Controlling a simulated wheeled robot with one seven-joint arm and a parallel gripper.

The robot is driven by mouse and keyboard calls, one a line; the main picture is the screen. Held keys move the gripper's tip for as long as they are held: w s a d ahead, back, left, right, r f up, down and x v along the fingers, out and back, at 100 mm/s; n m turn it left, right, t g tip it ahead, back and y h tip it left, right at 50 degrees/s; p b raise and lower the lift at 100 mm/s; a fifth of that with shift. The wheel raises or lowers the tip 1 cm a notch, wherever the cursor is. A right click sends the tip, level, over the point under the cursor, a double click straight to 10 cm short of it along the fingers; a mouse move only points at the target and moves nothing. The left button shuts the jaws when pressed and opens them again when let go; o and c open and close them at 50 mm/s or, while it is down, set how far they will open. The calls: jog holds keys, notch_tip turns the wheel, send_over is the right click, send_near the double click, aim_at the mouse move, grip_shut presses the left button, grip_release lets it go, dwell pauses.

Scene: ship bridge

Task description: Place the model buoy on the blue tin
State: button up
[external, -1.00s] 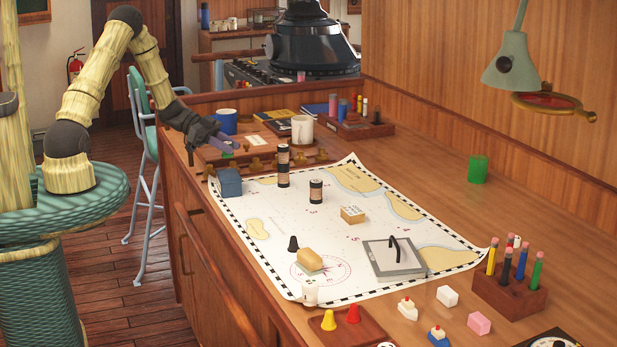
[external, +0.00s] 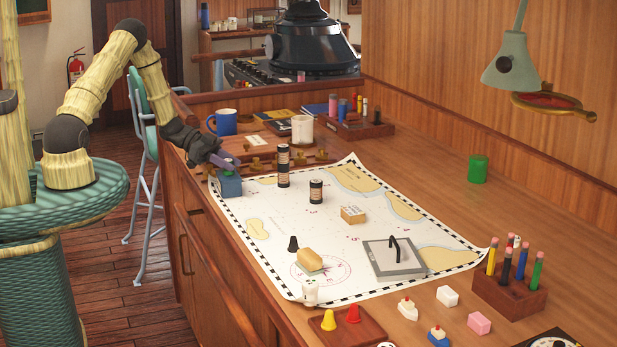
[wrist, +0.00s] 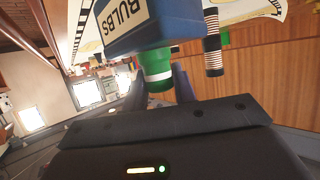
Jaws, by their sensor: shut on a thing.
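The blue tin (external: 229,186) stands at the far left corner of the chart. In the wrist view the tin (wrist: 150,30) fills the upper middle, with a white BULBS label. The model buoy (wrist: 157,65) is green with a white band. My gripper (wrist: 159,80) is shut on it, one finger on each side. In the external view my gripper (external: 228,164) is right over the tin, with a little green of the buoy (external: 227,174) showing at the tin's top. I cannot tell whether buoy and tin touch.
Two dark banded cylinders stand on the chart, one (external: 283,166) close right of the tin. A wooden box (external: 250,158) with brass fittings lies behind my gripper, near a blue mug (external: 223,122). A green cylinder (external: 478,169) stands far right.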

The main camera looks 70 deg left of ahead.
jog(key=shift+f, duration=0.15)
jog(key=o, duration=0.9)
jog(key=shift+o, duration=0.2)
jog(key=b+v, duration=0.2)
jog(key=v, duration=1)
jog(key=shift+b, duration=0.35)
jog(key=shift+w, duration=0.15)
